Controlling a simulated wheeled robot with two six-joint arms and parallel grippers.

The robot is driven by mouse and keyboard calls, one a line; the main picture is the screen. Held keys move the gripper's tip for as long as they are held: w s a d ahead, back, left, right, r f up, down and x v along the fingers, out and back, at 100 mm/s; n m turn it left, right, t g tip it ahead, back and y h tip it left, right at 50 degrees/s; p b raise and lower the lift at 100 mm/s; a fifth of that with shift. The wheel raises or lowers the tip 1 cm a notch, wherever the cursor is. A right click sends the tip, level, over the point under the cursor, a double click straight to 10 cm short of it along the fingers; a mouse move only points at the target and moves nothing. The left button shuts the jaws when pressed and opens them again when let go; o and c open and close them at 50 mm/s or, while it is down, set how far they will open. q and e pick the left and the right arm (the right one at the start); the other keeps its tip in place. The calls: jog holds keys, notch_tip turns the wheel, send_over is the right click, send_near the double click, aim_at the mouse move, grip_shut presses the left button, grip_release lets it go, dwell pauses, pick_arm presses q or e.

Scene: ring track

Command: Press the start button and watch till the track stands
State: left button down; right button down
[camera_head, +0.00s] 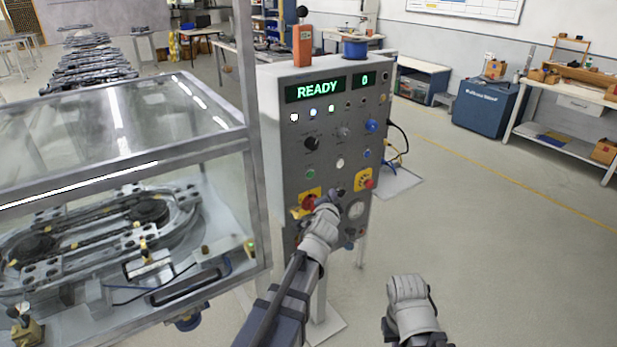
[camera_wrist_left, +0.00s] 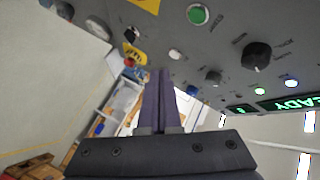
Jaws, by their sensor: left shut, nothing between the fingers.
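The grey control panel (camera_head: 325,130) stands in the middle of the head view; its display (camera_head: 317,90) reads READY and the counter (camera_head: 366,79) reads 0. A green round button (camera_head: 311,174) sits on its lower left; it also shows in the left wrist view (camera_wrist_left: 197,14). I cannot read which button is marked start. The ring track (camera_head: 100,235) lies under a clear cover at left. My left gripper (camera_head: 332,196) is shut and empty in front of the panel's lower part; its fingers also show in the left wrist view (camera_wrist_left: 160,78). My right arm is low right, its fingertips not discernible.
A red mushroom knob (camera_head: 308,202) on a yellow plate and another red knob (camera_head: 368,183) flank my left gripper. A white button (camera_head: 340,163) sits above it. A blue cabinet (camera_head: 487,105) and workbench (camera_head: 560,135) stand at right.

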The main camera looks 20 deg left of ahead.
aim_at(310, 175)
pick_arm(q)
jog(key=shift+a, duration=0.1)
jog(key=shift+w+a, duration=0.9)
jog(key=shift+a, duration=0.2)
jog(key=shift+w+a, duration=0.9)
jog(key=shift+a, duration=0.25)
jog(key=shift+w+a, duration=0.9)
jog(key=shift+a, duration=0.2)
jog(key=shift+a, duration=0.1)
jog(key=shift+w+a, duration=0.25)
